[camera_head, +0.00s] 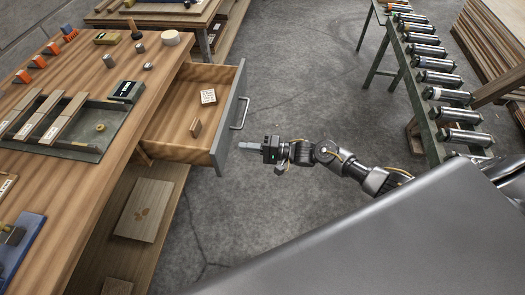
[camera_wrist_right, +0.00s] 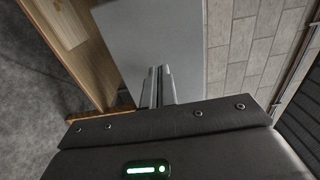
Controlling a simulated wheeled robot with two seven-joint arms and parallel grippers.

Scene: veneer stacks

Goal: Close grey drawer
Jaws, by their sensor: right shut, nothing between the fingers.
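The grey drawer (camera_head: 230,118) is pulled well out from the wooden workbench in the head view. Its grey front panel faces right and carries a bar handle (camera_head: 241,114). In the right wrist view the shut fingers (camera_wrist_right: 158,85) point at the grey front panel (camera_wrist_right: 155,40). My left gripper is not in view.
The workbench (camera_head: 150,62) holds a dark tray (camera_head: 85,150) with wooden strips, orange clamps and small weights. A lower shelf bears a board (camera_head: 143,210). A roller conveyor (camera_head: 438,80) stands at the right. The floor right of the drawer is clear.

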